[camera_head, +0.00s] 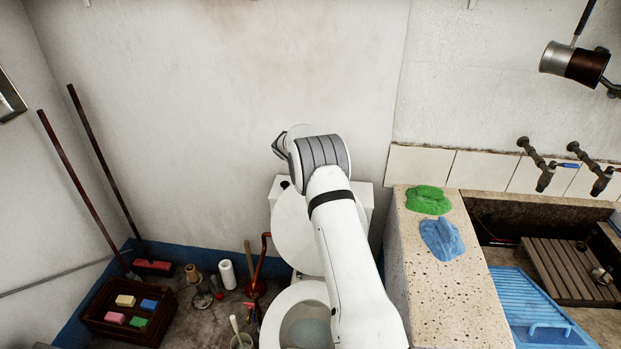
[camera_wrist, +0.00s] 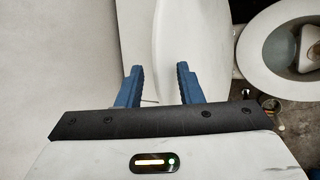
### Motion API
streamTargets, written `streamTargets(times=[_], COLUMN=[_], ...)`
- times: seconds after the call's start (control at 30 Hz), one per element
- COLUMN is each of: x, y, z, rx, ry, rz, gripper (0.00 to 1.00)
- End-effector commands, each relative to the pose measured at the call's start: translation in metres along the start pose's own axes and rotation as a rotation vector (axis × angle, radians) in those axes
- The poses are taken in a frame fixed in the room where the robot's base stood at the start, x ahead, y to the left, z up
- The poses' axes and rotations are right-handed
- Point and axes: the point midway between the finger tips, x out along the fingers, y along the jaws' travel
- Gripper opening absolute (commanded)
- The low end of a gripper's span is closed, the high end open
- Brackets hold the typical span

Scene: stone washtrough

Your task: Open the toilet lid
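The white toilet lid (camera_head: 292,232) stands raised, leaning back toward the cistern (camera_head: 364,192) in the head view. The toilet bowl (camera_head: 287,302) below it is uncovered; my arm hides part of the lid and bowl. In the wrist view the lid (camera_wrist: 205,35) is a pale panel with a curved edge, ahead of my gripper (camera_wrist: 159,84). The two blue fingers are apart with nothing clamped between them. The lid's edge lies in line with the gap; I cannot tell whether a finger touches it. The open bowl (camera_wrist: 250,58) shows at upper right. The fingertips are not clear in the head view.
A speckled stone counter (camera_head: 445,290) with green (camera_head: 428,199) and blue cloths (camera_head: 441,239) stands close on the right. A crate of sponges (camera_head: 100,322), bottles and a plunger (camera_head: 257,270) crowd the floor at left. The wall is close behind the cistern.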

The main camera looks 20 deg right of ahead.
Motion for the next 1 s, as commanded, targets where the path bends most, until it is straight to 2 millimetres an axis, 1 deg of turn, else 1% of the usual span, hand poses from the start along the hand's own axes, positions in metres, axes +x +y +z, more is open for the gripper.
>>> streamTargets(times=[0.13,0.4,0.5,0.6,0.93,1.0], x=[-0.013,-0.058,-0.069,-0.075,-0.077,-0.082], y=[0.001,0.003,0.004,0.004,0.004,0.004], z=[-0.001,-0.006,-0.007,-0.007,-0.008,-0.005], rx=[0.001,-0.002,-0.004,-0.004,-0.004,0.005], ry=[0.000,0.001,0.002,0.002,0.002,0.006], rz=[0.002,0.002,0.001,0.000,0.000,-0.003], gripper=[0.33,0.33,0.33,0.33,0.33,0.33])
